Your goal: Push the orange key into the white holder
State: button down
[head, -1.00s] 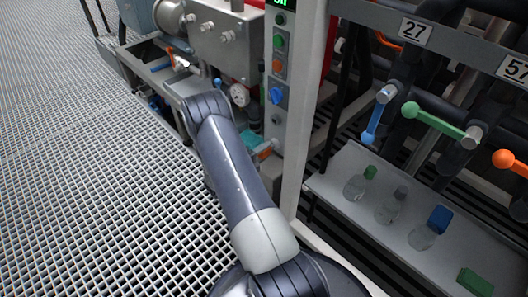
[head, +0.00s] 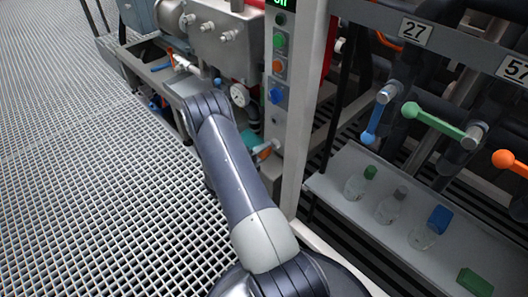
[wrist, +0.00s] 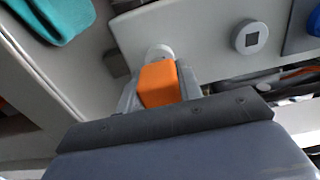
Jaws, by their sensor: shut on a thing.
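The orange key (wrist: 159,84) is between the fingers of my gripper (wrist: 158,88) in the wrist view, and the gripper is shut on it. The white round holder (wrist: 157,51) is straight beyond the key on the grey panel. The key's far end meets or overlaps the holder's near edge in this view; I cannot tell how far in it sits. In the head view a small orange patch, likely the key (head: 264,153), shows by the foot of the control column beside my arm. My gripper is mostly hidden there by the arm.
A round grey fitting with a square socket (wrist: 250,37) is on the panel right of the holder. A teal cloth (wrist: 62,16) lies at upper left. The control column (head: 285,110) with coloured buttons stands right of my arm. A shelf with bottles (head: 345,205) is farther right.

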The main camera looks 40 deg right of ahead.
jog(key=shift+d, duration=0.55)
jog(key=c, duration=0.9)
grip_release()
jog(key=a+p, duration=0.2)
jog(key=a, duration=0.8)
jog(key=shift+s+a, duration=0.35)
jog(key=shift+s, duration=0.05)
jog(key=shift+d, duration=0.1)
jog(key=d, duration=0.3)
jog(key=d+b, duration=0.1)
jog(key=d, duration=0.3)
jog(key=w+d+b, duration=0.1)
jog(key=d, duration=0.2)
jog(key=shift+d, duration=0.3)
jog(key=shift+a, duration=0.15)
